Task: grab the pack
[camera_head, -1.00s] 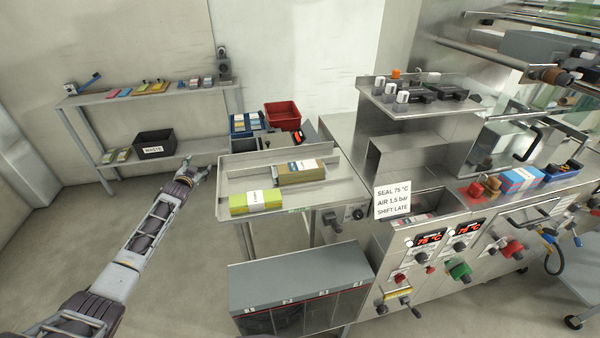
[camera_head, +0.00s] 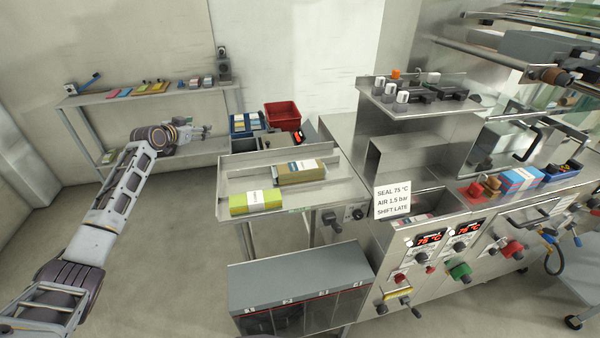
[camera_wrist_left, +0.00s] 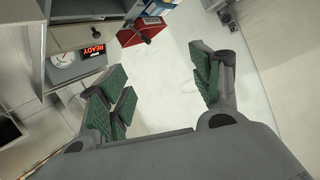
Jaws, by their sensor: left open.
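Two packs lie on the steel infeed table in the head view. A yellow-green pack with a white label band (camera_head: 256,202) is at the near left edge. A tan-brown pack with a white band (camera_head: 301,171) lies farther back against a rail. My left gripper (camera_head: 205,132) is up and to the left of both packs, in front of the shelf, apart from them. In the left wrist view the green-padded fingers of the left gripper (camera_wrist_left: 160,92) are spread with nothing between them. No pack shows clearly in that view. My right gripper is not seen.
The steel table (camera_head: 235,183) has a raised rail. Behind it stand a blue bin (camera_head: 246,134) and a red bin (camera_head: 283,116). The wall shelf (camera_head: 85,99) is at left. A grey cabinet (camera_head: 300,268) stands in front, and the sealing machine (camera_head: 440,290) at right.

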